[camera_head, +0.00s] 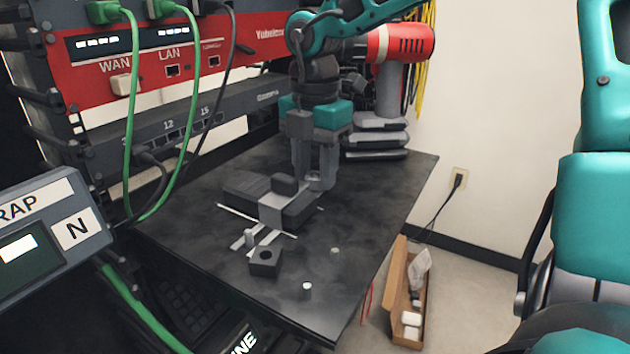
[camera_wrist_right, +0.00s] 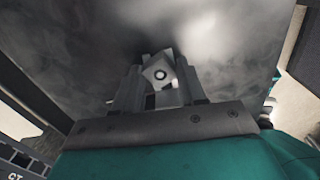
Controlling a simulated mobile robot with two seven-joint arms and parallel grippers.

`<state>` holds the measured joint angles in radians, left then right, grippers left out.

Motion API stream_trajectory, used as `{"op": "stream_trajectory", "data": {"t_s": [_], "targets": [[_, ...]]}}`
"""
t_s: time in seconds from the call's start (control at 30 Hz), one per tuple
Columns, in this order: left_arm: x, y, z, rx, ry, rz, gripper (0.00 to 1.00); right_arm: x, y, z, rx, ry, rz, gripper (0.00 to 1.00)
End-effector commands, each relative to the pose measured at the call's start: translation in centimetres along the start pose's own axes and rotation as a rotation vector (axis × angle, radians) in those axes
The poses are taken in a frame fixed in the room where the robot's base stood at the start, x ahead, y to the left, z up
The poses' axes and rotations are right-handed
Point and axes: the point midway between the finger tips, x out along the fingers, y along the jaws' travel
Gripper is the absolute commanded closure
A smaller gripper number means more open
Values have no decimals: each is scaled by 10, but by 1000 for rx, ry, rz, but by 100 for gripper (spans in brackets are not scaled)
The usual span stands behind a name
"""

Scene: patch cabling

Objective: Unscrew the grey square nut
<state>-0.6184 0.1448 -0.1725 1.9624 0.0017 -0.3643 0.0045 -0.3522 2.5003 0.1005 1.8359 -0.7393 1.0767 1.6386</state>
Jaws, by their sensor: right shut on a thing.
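My right gripper (camera_head: 316,184) points down over the black table, right of a dark grey device. In the right wrist view, its fingers (camera_wrist_right: 160,88) are shut on a light grey square nut (camera_wrist_right: 160,72) with a round hole or stud end at its centre. In the head view, a small grey part of the nut (camera_head: 319,180) shows between the fingertips, low near the tabletop. What lies under the nut, and whether it sits on a thread, is hidden. My left gripper is not in view.
The dark grey device (camera_head: 285,205) lies on the black table (camera_head: 390,215). A dark block with a hole (camera_head: 265,262) and two small pegs (camera_head: 306,290) stand nearer. A red power tool (camera_head: 400,45) stands behind. A rack with green cables (camera_head: 190,60) is at left.

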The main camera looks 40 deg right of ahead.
Motion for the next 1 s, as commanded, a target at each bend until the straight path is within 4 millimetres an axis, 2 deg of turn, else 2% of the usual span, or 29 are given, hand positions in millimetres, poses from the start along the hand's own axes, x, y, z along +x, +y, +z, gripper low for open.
{"op": "stream_trajectory", "data": {"t_s": [0.17, 0.43, 0.83, 1.0], "targets": [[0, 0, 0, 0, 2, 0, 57, 1, 0, 0, -51, 2, -1, 91], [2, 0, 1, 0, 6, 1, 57, 0, 0, 0, -386, 2, 1, 91], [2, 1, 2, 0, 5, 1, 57, 0, 0, 0, -450, 2, -1, 91], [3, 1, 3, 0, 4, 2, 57, 0, 0, -1, -634, 3, 0, 91]]}}
